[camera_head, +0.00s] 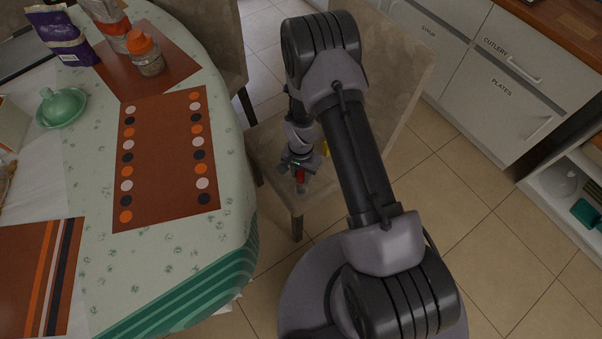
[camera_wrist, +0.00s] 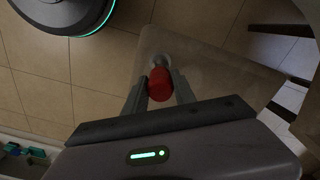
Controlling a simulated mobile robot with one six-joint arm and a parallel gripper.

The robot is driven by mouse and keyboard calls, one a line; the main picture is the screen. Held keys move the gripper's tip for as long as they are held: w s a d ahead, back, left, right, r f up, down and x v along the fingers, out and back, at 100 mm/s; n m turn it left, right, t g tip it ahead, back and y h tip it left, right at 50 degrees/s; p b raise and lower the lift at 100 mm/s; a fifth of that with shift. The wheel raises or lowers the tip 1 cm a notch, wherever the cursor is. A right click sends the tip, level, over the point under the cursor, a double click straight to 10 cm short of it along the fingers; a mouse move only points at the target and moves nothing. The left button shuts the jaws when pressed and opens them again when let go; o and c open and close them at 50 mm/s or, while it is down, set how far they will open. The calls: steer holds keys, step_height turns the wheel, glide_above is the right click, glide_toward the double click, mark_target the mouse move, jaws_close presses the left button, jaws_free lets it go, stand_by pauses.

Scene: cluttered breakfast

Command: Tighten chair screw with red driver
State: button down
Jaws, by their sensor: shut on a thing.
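The red driver (camera_wrist: 160,84) is held between the two fingers of my gripper (camera_wrist: 160,88) in the wrist view. In the head view the red driver (camera_head: 300,175) shows below my gripper (camera_head: 301,172), over the seat of a beige chair (camera_head: 268,143). In the wrist view the chair seat (camera_wrist: 215,75) lies beyond the driver. A small pale round shape (camera_wrist: 161,61) shows just past the driver's end. I cannot tell whether it is the screw. The driver's tip is hidden, so I cannot tell whether it touches a screw.
The table (camera_head: 235,185) with its patterned cloth stands left of the chair, bearing placemats, an orange-lidded jar (camera_head: 147,54) and a green dish (camera_head: 62,107). The chair's backrest (camera_head: 385,65) rises behind my arm. Labelled drawers (camera_head: 490,85) line the upper right. Tiled floor (camera_head: 455,185) is free on the right.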

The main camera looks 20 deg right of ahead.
steer(key=shift+f+b, duration=0.3)
steer(key=shift+f, duration=0.1)
steer(key=c, duration=0.9)
jaws_free()
steer(key=shift+c, duration=0.2)
